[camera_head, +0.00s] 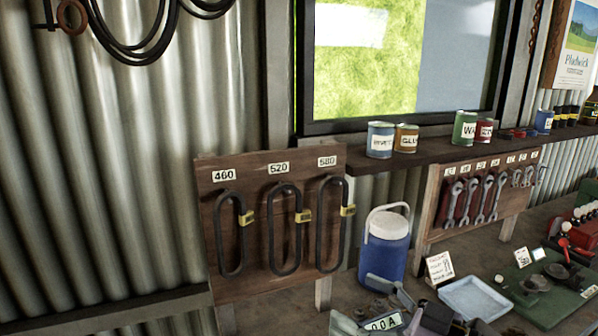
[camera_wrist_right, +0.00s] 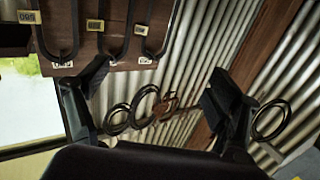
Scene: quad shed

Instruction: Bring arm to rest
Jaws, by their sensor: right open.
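My right gripper (camera_wrist_right: 155,98) is open and empty in the right wrist view, with its two dark fingers wide apart. Nothing touches the fingers there. In the head view I cannot clearly tell it from the dark clutter at the bottom edge. My left gripper is not in view.
A wooden board (camera_head: 205,180) holds black belts marked 460, 520 and 580. A blue jug (camera_head: 385,250) with a white lid stands beside it. Spanners (camera_head: 470,202) hang on a rack under the shelf (camera_head: 400,160). A pale tray (camera_head: 474,298) lies on the cluttered bench.

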